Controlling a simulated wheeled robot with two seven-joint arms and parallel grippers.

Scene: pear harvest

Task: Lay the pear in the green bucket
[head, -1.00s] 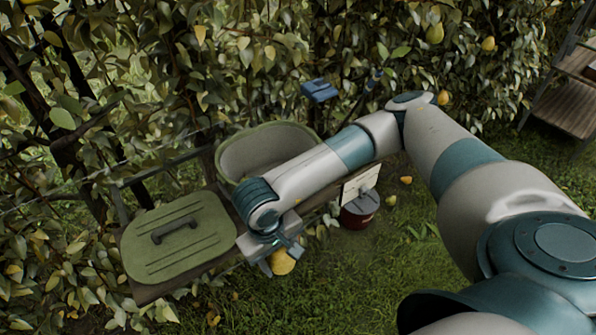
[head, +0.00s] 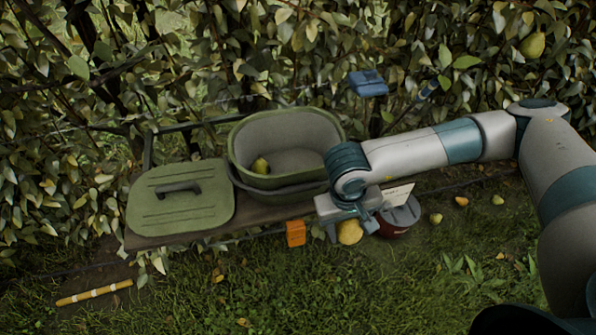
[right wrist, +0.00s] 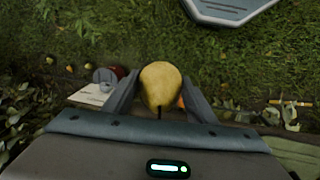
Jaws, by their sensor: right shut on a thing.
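The pear (head: 350,232) is yellow and held between the fingers of my right gripper (head: 348,228), which is shut on it. In the right wrist view the pear (right wrist: 160,86) sits between both fingers, stem toward the camera. The gripper is just in front of the bench edge, to the right of and nearer than the green bucket. The green bucket (head: 240,148) stands open on the bench, and one green pear (head: 260,166) lies inside it at the left. The wrist hides part of its right side. My left gripper is not in view.
A green lid (head: 160,212) with a dark handle lies on the bench (head: 200,232) left of the bucket. An orange block (head: 296,233) is at the bench front. A dark red pot (head: 398,226) stands right of the gripper. Fallen fruit lies on the grass. A leafy hedge stands behind.

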